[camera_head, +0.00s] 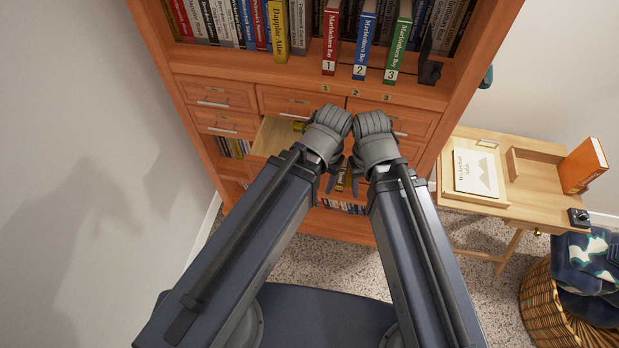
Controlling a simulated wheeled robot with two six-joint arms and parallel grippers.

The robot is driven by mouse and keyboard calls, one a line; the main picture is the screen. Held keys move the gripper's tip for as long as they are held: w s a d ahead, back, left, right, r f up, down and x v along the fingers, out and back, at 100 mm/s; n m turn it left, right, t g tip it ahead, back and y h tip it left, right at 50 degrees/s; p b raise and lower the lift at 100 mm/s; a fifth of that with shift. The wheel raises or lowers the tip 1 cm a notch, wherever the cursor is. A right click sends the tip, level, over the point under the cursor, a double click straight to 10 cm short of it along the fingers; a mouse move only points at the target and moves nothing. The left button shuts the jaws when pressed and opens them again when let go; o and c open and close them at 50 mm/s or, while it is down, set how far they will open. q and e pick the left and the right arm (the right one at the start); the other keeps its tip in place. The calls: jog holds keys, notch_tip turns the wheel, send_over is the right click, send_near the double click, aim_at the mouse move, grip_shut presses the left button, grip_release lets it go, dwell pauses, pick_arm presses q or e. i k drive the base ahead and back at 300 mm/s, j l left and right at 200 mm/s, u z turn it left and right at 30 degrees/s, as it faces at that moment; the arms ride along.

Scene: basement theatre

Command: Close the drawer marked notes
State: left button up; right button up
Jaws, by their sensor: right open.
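One drawer (272,134) in the orange-brown wooden bookcase is pulled out, showing its pale inside and a bit of something yellow at its right. No readable "notes" label shows, so I cannot tell whether this is the marked drawer. My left gripper (335,182) is in front of the drawer's right part and hides it; whether its jaws are open or shut is unclear. My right gripper (357,178) is close beside it on the right, open, with nothing seen in it. Contact with the drawer cannot be judged.
Other drawers (215,92) look shut. Numbered red (331,38), blue (365,40) and green (398,43) books stand on the shelf above. A small desk (530,207) with an orange book (583,165) stands right, above a wicker basket (545,305). A wall is left.

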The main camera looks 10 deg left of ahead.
aim_at(275, 134)
jog(key=u, duration=0.6)
jog(key=k+l+u, duration=0.25)
jog(key=l+u, duration=0.3)
jog(key=l, duration=0.15)
jog(key=k, duration=0.05)
